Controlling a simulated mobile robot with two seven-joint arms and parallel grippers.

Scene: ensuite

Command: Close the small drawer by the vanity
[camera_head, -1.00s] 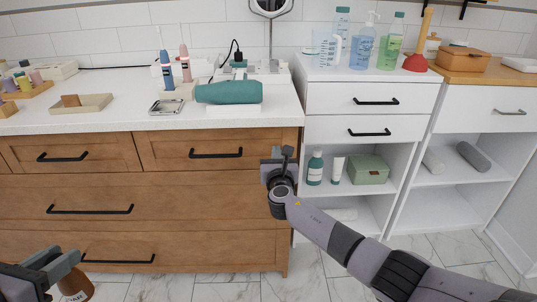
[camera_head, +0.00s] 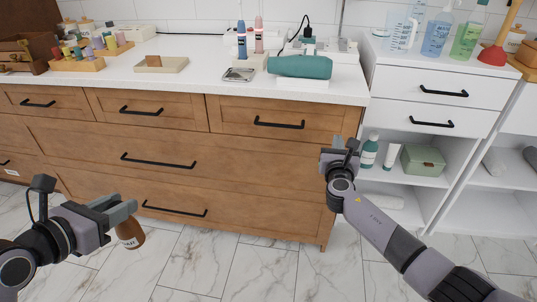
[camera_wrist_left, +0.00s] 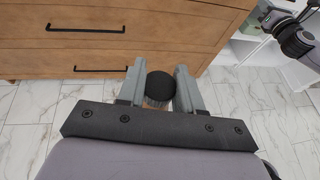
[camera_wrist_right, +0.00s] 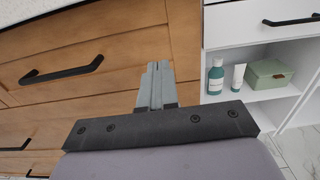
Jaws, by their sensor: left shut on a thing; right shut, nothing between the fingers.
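The wooden vanity (camera_head: 215,160) has several drawers with black handles, and their fronts look flush. A white cabinet (camera_head: 472,150) stands at its right with two small drawers, an upper one (camera_head: 400,83) and a lower one (camera_head: 390,112); both look shut. A small dark wooden chest (camera_head: 20,55) is partly in view on the counter's far left; I cannot tell whether it has an open drawer. My left gripper (camera_head: 128,212) is shut on a brown bottle (camera_head: 130,236) with a black cap (camera_wrist_left: 160,86). My right gripper (camera_head: 345,148) is shut and empty before the vanity's right end.
The counter (camera_head: 180,88) holds a tray (camera_head: 162,66), a teal roll (camera_head: 300,67), toothbrushes and a rack of small bottles (camera_head: 92,52). A green box (camera_head: 423,160) and a teal bottle (camera_head: 370,152) stand on the white cabinet's shelf. The marble floor in front is clear.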

